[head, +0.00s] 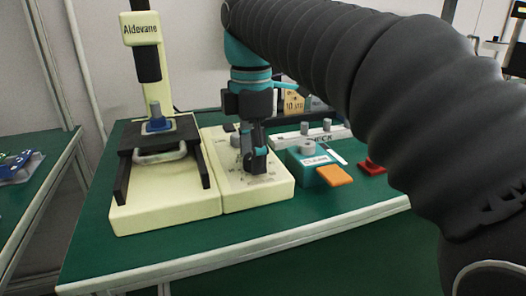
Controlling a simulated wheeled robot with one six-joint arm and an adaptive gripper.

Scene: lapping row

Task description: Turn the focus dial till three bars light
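The cream Aldevane instrument (142,29) stands on the green bench with a black stage and a dark tube above it. Its flat cream control box (268,188) is joined at the right, with small dark markings and a small grey knob (235,139) near its back left. My gripper (256,168) points down at the middle of this box, its fingertips at or just above the top face. The gripper hides whatever is under it, so I cannot tell whether it holds a dial. I cannot make out any lit bars.
Right of the box are a teal block (309,173) labelled CLEAN, an orange pad (335,175), a white CHECK holder (289,139) with grey pegs and a red item (371,167). The green bench (150,250) is clear in front. Another bench (45,160) stands left.

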